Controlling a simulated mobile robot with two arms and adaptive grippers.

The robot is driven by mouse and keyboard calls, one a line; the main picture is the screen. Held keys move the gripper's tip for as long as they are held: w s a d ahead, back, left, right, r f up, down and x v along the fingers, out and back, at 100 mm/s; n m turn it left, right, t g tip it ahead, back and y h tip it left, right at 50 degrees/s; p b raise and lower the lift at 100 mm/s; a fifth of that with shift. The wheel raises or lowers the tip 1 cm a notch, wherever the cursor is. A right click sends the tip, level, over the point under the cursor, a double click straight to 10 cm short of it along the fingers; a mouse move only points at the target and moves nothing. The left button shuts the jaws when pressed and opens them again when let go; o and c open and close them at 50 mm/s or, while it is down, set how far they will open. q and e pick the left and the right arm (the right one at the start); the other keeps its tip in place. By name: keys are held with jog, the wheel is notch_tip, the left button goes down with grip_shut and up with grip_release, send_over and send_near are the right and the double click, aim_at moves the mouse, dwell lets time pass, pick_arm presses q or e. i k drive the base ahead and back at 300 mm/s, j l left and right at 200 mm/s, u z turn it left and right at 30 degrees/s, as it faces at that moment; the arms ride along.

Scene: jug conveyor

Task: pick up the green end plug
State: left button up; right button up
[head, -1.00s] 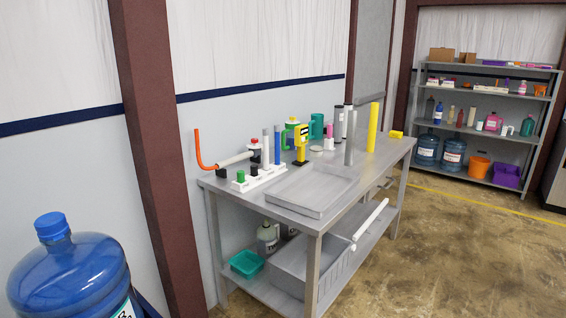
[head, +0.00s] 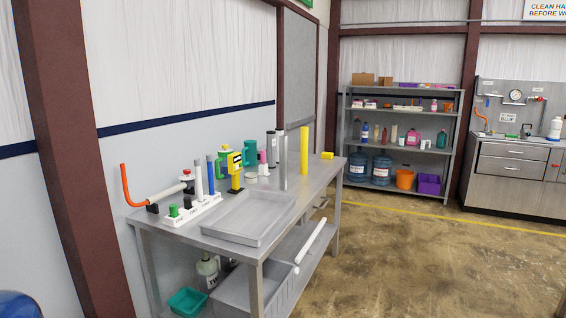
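A small green plug (head: 173,209) sits at the near left end of a white rack (head: 200,211) on the metal workbench. A black piece (head: 187,202) stands beside it in the same rack, and white and blue tubes (head: 211,176) stand upright toward the rack's far end. The plug is small in the head view, so its exact shape is hard to tell. Neither of my grippers is in view.
A grey tray (head: 226,238) lies on the workbench (head: 322,177) right of the rack. An orange hose with a white pipe (head: 128,187) is at the left end. Bottles and a yellow tube (head: 304,151) stand behind. Open floor (head: 400,255) lies to the right.

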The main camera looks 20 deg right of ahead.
aim_at(173, 211)
jog(key=i+l+z, duration=0.7)
jog(key=i+z, duration=0.15)
jog(key=i+l+z, duration=0.1)
jog(key=i+z, duration=0.3)
jog(key=i, duration=0.25)
jog(key=i+l+u, duration=0.1)
jog(key=i+u, duration=0.15)
jog(key=i, duration=0.3)
jog(key=i+l+u, duration=0.2)
jog(key=i, duration=0.3)
jog(key=i+l+u, duration=0.25)
jog(key=i, duration=0.25)
